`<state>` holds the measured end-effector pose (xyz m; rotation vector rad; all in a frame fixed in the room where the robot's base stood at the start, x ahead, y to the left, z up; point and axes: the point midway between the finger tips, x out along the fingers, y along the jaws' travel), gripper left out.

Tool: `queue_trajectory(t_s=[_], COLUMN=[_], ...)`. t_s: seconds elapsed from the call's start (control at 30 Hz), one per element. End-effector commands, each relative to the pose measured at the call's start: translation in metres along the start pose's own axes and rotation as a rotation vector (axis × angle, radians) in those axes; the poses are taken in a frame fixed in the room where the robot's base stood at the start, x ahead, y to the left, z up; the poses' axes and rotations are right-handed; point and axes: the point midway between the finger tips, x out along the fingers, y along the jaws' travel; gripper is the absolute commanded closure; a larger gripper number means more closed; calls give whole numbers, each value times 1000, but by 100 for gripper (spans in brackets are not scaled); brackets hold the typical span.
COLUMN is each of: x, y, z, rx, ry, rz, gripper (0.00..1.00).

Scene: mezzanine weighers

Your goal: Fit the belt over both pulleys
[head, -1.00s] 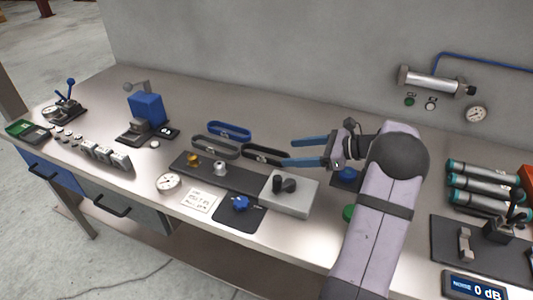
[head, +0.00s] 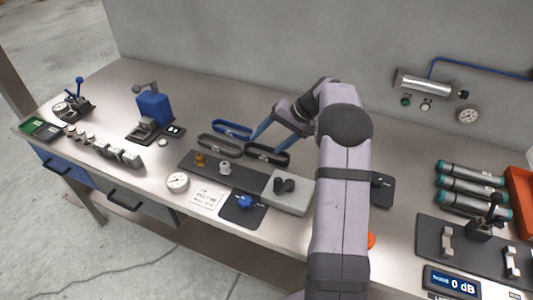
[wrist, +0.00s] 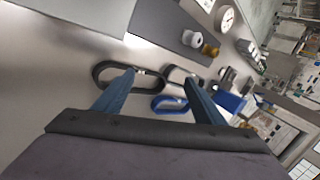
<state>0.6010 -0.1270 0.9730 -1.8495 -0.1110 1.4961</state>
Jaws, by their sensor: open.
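Three looped belts lie flat on the bench in the head view: a blue belt (head: 232,130), a grey belt (head: 219,147) and a black belt (head: 267,154). A dark plate (head: 243,179) bears a brass pulley-like part (head: 200,160) and a white one (head: 225,167); both also show in the wrist view, brass (wrist: 210,49) and white (wrist: 190,38). My gripper (head: 266,147) is open and empty, pointing down at the belts. In the wrist view, one finger overlaps the black belt (wrist: 101,72) and the other the grey belt. I cannot tell whether they touch.
A pale grey block (head: 289,200) with two dark knobs stands at the plate's right end. A dial gauge (head: 177,182), a printed card (head: 207,197) and a dark mat (head: 237,212) with a blue part lie in front. A blue press (head: 153,110) stands left; grey-and-teal cylinders (head: 472,187) lie right.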

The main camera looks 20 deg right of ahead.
Motion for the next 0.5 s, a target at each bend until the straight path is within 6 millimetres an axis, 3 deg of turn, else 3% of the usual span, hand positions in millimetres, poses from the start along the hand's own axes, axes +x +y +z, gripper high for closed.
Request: queue_trajectory(t_s=[0.3, 0.5], x=[-7, -8], y=[25, 28], z=[-20, -26], rx=[-777, -1119], ry=[25, 17], rz=[136, 167], gripper=[36, 36])
